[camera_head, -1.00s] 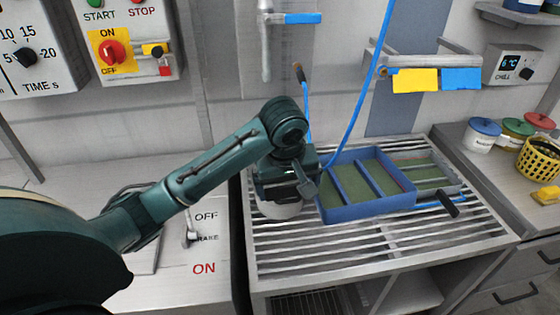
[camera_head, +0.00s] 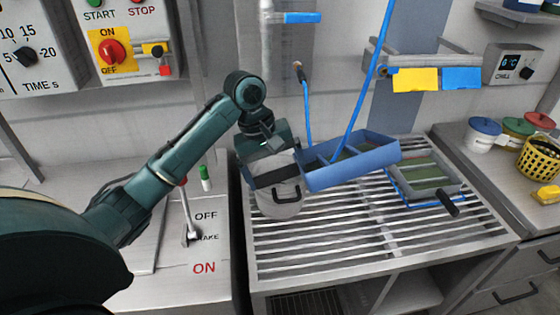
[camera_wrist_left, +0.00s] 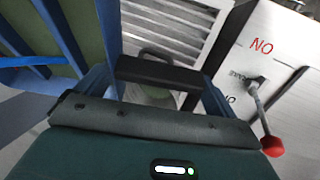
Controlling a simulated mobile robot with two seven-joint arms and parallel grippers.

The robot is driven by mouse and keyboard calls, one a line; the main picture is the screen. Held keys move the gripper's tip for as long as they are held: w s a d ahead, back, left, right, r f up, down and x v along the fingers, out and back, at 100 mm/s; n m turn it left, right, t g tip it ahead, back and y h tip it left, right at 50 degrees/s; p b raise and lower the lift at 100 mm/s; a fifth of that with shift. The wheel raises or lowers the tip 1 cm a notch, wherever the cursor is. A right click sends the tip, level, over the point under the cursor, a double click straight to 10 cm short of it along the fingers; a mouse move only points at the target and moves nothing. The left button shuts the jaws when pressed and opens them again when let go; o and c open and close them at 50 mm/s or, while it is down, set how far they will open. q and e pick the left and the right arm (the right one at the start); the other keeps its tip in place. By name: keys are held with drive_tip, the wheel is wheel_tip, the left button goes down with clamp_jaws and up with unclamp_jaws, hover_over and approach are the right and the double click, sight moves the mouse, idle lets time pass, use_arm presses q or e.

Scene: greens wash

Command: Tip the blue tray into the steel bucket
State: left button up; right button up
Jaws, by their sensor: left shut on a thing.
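The blue tray (camera_head: 352,170) is raised above the slatted bench in the head view, its right end higher than its left. Green shows inside it, mostly hidden by its near wall. My left gripper (camera_head: 270,165) is shut on the tray at its left end. The steel bucket (camera_head: 279,203), with a black handle, stands on the bench directly below the gripper; the gripper hides much of its mouth. In the left wrist view the tray (camera_wrist_left: 62,35) fills the upper left, with a black bar (camera_wrist_left: 160,73) in front of my gripper. My right gripper is not in view.
A grey-framed tray with a green bottom (camera_head: 428,180) lies on the slatted bench (camera_head: 340,235) at right. A lever (camera_head: 190,235) stands on the left counter. The bench front is clear.

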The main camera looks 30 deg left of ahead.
use_arm(q)
drive_tip(key=shift+w+a+f+h, duration=0.25)
drive_tip(key=shift+a+h, duration=0.35)
drive_tip(key=shift+a, duration=0.05)
drive_tip(key=shift+w+a+r+g+h, duration=0.25)
drive_tip(key=shift+a+r+g+h, duration=0.15)
drive_tip(key=shift+g+h, duration=0.25)
idle(0.5)
drive_tip(key=shift+w+a+f+g+h, duration=0.1)
drive_tip(key=shift+a+f+g+h, duration=0.25)
drive_tip(key=shift+h, duration=0.6)
